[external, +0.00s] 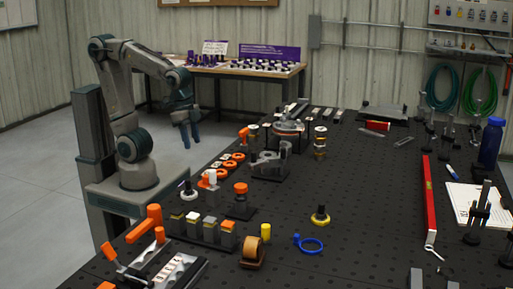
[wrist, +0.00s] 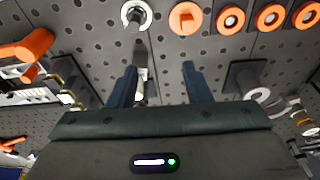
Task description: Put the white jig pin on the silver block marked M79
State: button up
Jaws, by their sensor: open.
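A small white upright piece (external: 212,176) beside an orange part near the table's left edge looks like the white jig pin. In the wrist view a pale piece (wrist: 140,90) shows beside the left finger; I cannot tell if it is the same one. A row of small blocks (external: 210,229) with yellow and pale tops stands in a dark holder at the front left; the mark M79 is unreadable, so I cannot tell which block it is. My gripper (external: 187,135) is open and empty, raised beyond the table's left edge; its fingers (wrist: 158,75) point down over the table in the wrist view.
Orange rings (wrist: 270,17) line the table edge. An orange-handled clamp (external: 150,222) stands left of the blocks. The table's middle right is mostly clear.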

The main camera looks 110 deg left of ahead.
jog(key=shift+t, duration=0.4)
jog(key=s+f, duration=0.1)
jog(key=s+a+f, duration=0.1)
jog(key=s, duration=0.1)
jog(key=shift+s+a+f, duration=0.15)
jog(key=shift+s+f, duration=0.05)
jog(key=shift+s, duration=0.1)
dwell(0.7)
